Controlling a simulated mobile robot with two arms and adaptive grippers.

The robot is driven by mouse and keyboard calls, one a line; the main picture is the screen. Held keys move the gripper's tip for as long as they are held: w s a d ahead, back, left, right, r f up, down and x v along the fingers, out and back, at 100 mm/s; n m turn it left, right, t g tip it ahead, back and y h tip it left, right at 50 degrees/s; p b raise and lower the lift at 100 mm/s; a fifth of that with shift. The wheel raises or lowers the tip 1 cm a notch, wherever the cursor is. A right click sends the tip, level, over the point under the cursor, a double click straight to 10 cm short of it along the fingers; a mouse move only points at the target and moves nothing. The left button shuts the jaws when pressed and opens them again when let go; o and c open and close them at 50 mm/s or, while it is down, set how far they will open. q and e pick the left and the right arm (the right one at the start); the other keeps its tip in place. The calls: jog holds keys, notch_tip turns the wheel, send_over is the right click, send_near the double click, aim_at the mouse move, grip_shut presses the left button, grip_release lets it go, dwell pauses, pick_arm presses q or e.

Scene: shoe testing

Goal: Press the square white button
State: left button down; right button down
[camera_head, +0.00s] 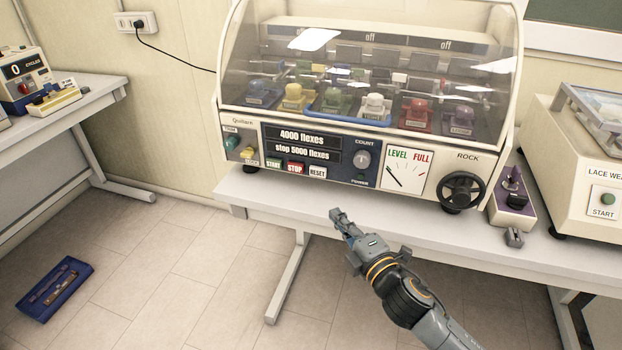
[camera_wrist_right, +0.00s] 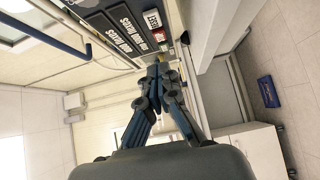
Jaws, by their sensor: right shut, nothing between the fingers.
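The square white button, labelled RESET (camera_head: 318,172), sits on the dark front panel of the flexing machine (camera_head: 350,185), right of the red STOP button (camera_head: 295,168) and the START button (camera_head: 273,163). It also shows near the top of the right wrist view (camera_wrist_right: 152,19), turned sideways. My right gripper (camera_head: 338,214) is shut and empty. It is in front of the machine near the table's front edge, below and slightly right of the white button in the head view, apart from it. My left gripper is not in view.
The machine stands on a white table (camera_head: 270,200) under a clear curved cover with a blue bar (camera_head: 350,115). A dial, a meter and a black handwheel (camera_head: 463,191) are right of the buttons. A purple device (camera_head: 512,200) stands farther right. A blue tray (camera_head: 55,287) lies on the floor.

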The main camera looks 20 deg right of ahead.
jog(key=shift+r, duration=0.1)
jog(key=p, duration=0.2)
send_near(313, 172)
jog(key=w+a, duration=0.2)
jog(key=a, duration=0.1)
jog(key=shift+w+d, duration=0.25)
jog(key=shift+w, duration=0.35)
jog(key=shift+w+d, duration=0.25)
jog(key=shift+w, duration=0.35)
jog(key=shift+w+d+p, duration=0.35)
jog(key=shift+w+d, duration=0.15)
jog(key=shift+w, duration=0.15)
